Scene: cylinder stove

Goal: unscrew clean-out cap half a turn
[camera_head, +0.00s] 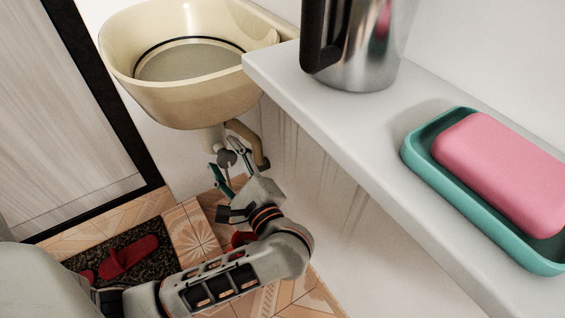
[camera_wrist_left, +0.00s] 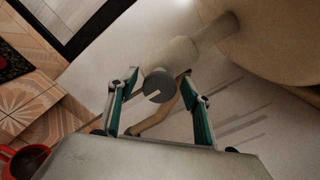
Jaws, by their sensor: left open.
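The clean-out cap (camera_wrist_left: 158,86) is a grey disc with a slot, on the pale drain trap (camera_wrist_left: 172,58) under the sink. In the head view the cap (camera_head: 228,158) shows small below the cream basin (camera_head: 180,93). My left gripper (camera_head: 229,170) is just below the basin, near the cap. In the left wrist view its teal-padded fingers (camera_wrist_left: 157,98) are spread wide, one on each side of the cap. The cap appears between them; I cannot tell whether either finger touches it. My right gripper is not in view.
A tan drain pipe (camera_head: 250,142) runs beside the trap to the wall. A white shelf (camera_head: 330,135) at right holds a metal jug (camera_head: 365,50) and pink soap (camera_head: 500,165) in a teal dish (camera_head: 430,170). Red slippers (camera_head: 128,256) lie on a dark mat. A red container (camera_wrist_left: 28,160) is low.

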